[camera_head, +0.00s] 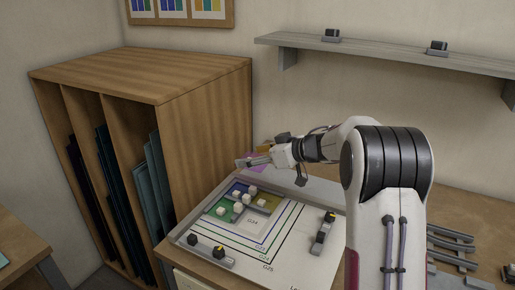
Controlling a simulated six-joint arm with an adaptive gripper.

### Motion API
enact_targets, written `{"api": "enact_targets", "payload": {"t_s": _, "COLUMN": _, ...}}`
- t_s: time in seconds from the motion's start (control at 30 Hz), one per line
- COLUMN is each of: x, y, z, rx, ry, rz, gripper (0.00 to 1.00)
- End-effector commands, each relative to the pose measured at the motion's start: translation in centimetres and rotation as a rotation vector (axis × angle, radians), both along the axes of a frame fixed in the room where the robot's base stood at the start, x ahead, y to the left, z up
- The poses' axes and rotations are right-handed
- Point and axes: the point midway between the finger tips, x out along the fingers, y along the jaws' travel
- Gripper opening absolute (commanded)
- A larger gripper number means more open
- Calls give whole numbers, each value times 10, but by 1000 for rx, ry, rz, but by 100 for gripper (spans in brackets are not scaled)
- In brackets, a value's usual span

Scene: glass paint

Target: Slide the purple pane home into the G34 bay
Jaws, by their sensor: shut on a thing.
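The purple pane (258,168) shows as a small patch of purple beside my gripper (246,162), above the back of the white work board. My gripper is shut on the pane, and its fingers and wrist hide much of it. The G34 bay (252,222) is a pale labelled area on the board, below and in front of my gripper. The pane is apart from the bay. Green, blue and yellowish panes with several small white blocks on them lie around the G34 label.
The white board (292,262) carries nested outlines with other labels. Grey clamps with black knobs stand at its front left (210,250) and right (323,233). A tall wooden rack (205,135) of sheets stands close on the left. Grey strips (452,243) lie at right.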

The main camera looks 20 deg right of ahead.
Motion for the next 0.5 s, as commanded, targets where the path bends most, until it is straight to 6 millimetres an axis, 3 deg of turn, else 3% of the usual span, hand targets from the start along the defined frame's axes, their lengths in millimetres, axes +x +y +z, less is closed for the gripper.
{"api": "enact_targets", "payload": {"t_s": 0.5, "x": -59, "y": 29, "z": -34, "rx": 1, "ry": 2, "rz": -32, "gripper": 41}}
